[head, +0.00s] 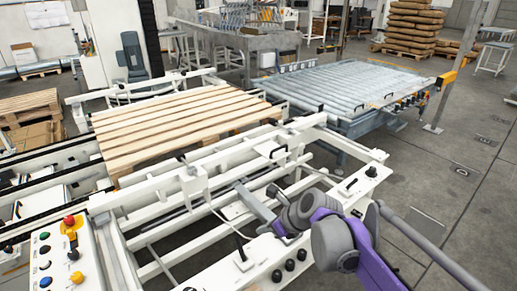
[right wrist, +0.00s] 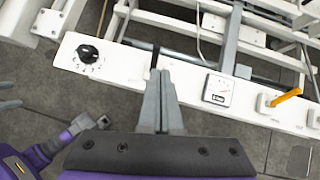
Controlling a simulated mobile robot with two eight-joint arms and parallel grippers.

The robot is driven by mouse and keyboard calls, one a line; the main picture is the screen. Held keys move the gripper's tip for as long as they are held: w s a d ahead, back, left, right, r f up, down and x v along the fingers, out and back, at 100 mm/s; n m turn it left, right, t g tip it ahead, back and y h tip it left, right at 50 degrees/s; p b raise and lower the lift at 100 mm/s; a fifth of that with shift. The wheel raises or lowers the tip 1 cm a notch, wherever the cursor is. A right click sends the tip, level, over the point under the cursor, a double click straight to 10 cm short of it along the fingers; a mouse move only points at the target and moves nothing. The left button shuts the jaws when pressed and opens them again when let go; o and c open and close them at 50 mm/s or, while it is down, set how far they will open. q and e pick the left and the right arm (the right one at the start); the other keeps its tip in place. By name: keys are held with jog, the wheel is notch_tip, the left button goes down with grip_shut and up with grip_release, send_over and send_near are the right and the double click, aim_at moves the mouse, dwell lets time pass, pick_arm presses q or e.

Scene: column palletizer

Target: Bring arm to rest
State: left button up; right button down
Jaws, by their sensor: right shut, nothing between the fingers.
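My right arm (head: 345,240), grey and purple, comes in from the lower right of the head view. It reaches over the white machine frame (head: 215,222). My right gripper (head: 243,192) points up and left in the head view. Its grey fingers also show in the right wrist view (right wrist: 155,75), pressed together and empty. They point across a white panel beam (right wrist: 190,80) that carries a black knob (right wrist: 88,53), a small gauge (right wrist: 218,90) and an orange handle (right wrist: 286,97). Contact with the beam cannot be told. My left gripper does not show clearly.
A wooden pallet (head: 180,120) lies on the white frame, with a roller conveyor (head: 345,85) behind it to the right. A button box (head: 65,260) stands at the lower left. Stacked sacks (head: 412,25) stand at the back.

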jog(key=s+d+n+h+p, duration=0.3)
jog(key=s+d+n+p, duration=0.2)
jog(key=s+n, duration=0.7)
jog(key=s+d+n+h+p, duration=0.3)
jog(key=s+d+n+p, duration=0.2)
jog(key=s+d+n, duration=0.5)
jog(key=s+n, duration=0.3)
jog(key=n, duration=0.1)
jog(key=shift+n, duration=0.3)
jog(key=shift+f, duration=0.1)
